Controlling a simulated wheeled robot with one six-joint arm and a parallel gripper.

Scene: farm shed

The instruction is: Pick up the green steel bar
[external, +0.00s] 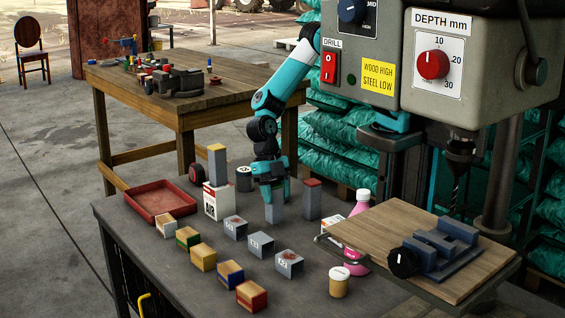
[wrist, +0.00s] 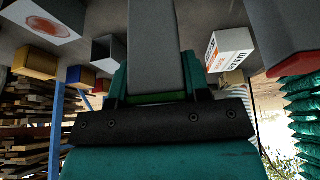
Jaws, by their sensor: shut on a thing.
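The green steel bar is a grey upright bar (external: 273,213) on the bench, below my gripper (external: 272,190). Its green end (wrist: 155,98) shows between my fingers in the wrist view, and its grey shaft runs up out of that picture. My gripper is shut on this bar at its green end, with one finger (wrist: 118,85) on each side. In the external view the fingers hide the green end. I cannot tell whether the bar's foot touches the bench.
A red-topped bar (external: 312,200) stands close at the right. Several small blocks lie in front. A red tray (external: 160,202) is at the left, the drill press (external: 470,70) at the right.

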